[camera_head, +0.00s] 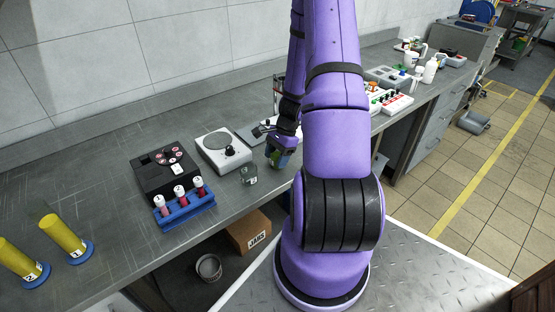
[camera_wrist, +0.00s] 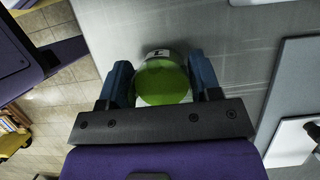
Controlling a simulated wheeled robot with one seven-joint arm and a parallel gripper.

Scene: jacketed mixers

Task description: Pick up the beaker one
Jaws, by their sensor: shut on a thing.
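A small clear beaker with green contents (camera_wrist: 162,82) sits between the two blue fingers of my gripper (camera_wrist: 160,88) in the wrist view. A white label with a dark mark is on its far side; I cannot read the mark for sure. In the head view my gripper (camera_head: 284,149) points down at the bench and is shut on the same beaker (camera_head: 278,160), partly covered by the fingers. I cannot tell whether its base touches the bench. A second small clear beaker (camera_head: 249,175) stands to its left, near the bench's front edge.
A white round-plated device (camera_head: 222,152), a black device (camera_head: 166,172) and a blue rack (camera_head: 184,209) with red, white-capped tubes stand to the left. Yellow cylinders (camera_head: 63,236) stand at far left. My arm hides part of the bench; more equipment stands beyond it.

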